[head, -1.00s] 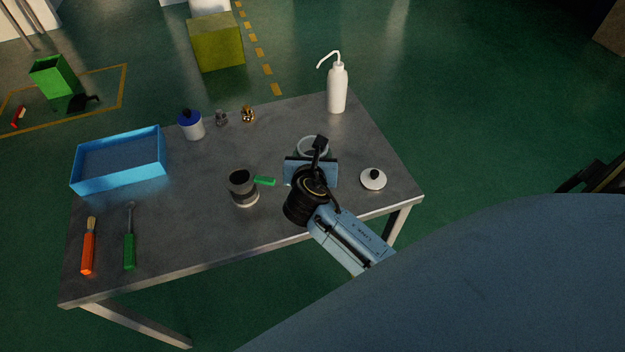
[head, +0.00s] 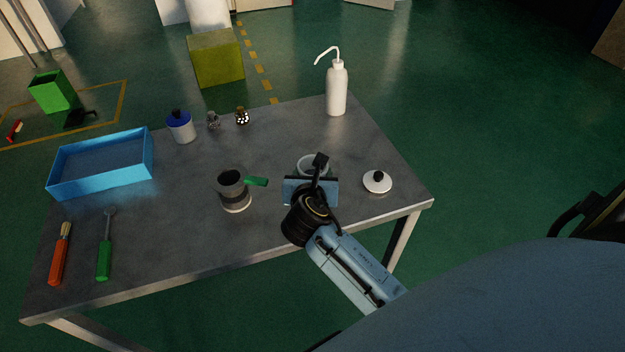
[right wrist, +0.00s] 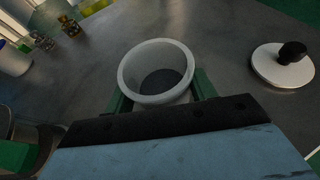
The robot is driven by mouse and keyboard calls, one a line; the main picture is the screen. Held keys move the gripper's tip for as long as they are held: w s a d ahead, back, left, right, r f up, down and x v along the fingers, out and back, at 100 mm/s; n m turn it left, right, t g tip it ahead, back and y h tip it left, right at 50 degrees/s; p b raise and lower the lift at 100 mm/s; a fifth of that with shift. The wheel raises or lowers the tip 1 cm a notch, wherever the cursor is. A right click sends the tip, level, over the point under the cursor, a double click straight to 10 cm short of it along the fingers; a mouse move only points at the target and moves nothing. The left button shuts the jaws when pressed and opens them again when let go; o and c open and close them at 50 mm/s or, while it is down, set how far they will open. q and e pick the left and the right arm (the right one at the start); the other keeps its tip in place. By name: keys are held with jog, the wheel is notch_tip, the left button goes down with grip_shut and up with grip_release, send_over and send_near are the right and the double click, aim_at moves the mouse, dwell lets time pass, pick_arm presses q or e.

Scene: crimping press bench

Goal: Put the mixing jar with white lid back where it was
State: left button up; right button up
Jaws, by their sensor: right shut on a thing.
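The mixing jar (head: 312,161) is a pale, open-topped pot at the right part of the table. Its white lid (head: 377,182) with a black knob lies apart, to its right. My right gripper (right wrist: 160,95) is shut on the jar, with green fingers on both sides of it. In the right wrist view the jar (right wrist: 155,57) looks upright, its inside dark at the bottom, and the lid (right wrist: 283,66) lies to the right. I cannot tell whether the jar touches the table. In the head view my right gripper (head: 312,178) hides its lower part. My left gripper is out of view.
A white wash bottle (head: 336,92) stands behind. A blue-lidded jar (head: 180,127), small metal parts, a blue tray (head: 100,165), a brush (head: 60,255) and a green-handled tool (head: 105,250) are further left.

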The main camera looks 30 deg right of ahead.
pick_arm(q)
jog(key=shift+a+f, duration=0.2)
pick_arm(e)
jog(key=shift+a+f, duration=0.1)
jog(key=shift+a, duration=0.05)
jog(key=shift+f, duration=0.1)
jog(key=o, duration=1.1)
jog(key=shift+f, duration=0.15)
jog(key=v, duration=0.2)
jog(key=p+v, duration=0.1)
jog(key=v, duration=0.2)
jog(key=p+v, duration=0.1)
jog(key=v, duration=0.2)
jog(key=shift+a+r, duration=0.25)
jog(key=shift+r, duration=0.1)
jog(key=p+v, duration=0.1)
jog(key=v, duration=0.2)
jog(key=shift+s+a+r, duration=0.1)
jog(key=shift+s+a, duration=0.1)
jog(key=shift+s, duration=0.05)
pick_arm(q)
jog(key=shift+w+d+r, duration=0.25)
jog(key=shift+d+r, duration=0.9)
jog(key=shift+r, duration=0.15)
